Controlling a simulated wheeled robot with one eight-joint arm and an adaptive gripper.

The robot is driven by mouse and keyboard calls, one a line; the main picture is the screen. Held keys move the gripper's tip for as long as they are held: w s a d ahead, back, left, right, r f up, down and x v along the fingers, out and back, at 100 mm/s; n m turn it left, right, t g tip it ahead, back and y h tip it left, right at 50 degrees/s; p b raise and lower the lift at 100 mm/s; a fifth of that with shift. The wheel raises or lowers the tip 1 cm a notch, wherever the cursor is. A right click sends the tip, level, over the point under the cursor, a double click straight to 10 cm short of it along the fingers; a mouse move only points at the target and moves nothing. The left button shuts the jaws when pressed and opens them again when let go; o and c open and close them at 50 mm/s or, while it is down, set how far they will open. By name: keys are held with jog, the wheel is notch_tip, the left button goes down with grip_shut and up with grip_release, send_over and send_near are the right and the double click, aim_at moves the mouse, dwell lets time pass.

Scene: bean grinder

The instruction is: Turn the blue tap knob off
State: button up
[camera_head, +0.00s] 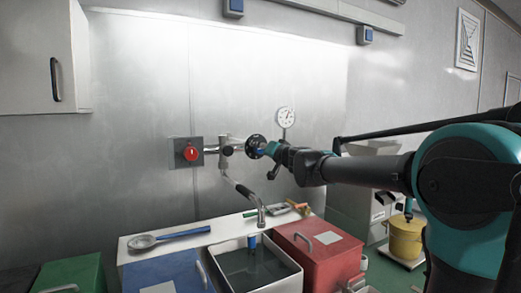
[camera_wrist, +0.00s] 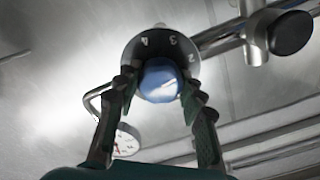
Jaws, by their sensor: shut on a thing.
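The blue tap knob (camera_wrist: 160,80) sits at the middle of a round grey dial (camera_wrist: 149,42) marked with numbers; 4, 3 and 2 can be read. My gripper (camera_wrist: 159,92) has one finger on each side of the knob and is shut on it. In the head view my gripper (camera_head: 270,150) reaches from the right to the wall tap, and only a small bit of blue shows at its tips. The tap pipe (camera_head: 225,150) runs left from the dial, and its spout (camera_head: 250,194) bends down over an open basin. The knob's pointer position cannot be told.
A red round knob (camera_head: 190,153) is on the left of the pipe. A pressure gauge (camera_head: 286,117) is just above my gripper. Below are the water-filled basin (camera_head: 292,278), a red bin (camera_head: 325,262), a blue bin (camera_head: 165,270) and a spoon-like tool (camera_head: 165,238).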

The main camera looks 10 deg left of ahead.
jog(key=m, duration=0.9)
jog(key=shift+m, duration=0.4)
jog(key=m, duration=0.4)
jog(key=shift+f+m, duration=0.1)
jog(key=shift+m, duration=0.2)
jog(key=m, duration=0.5)
jog(key=o, duration=1.2)
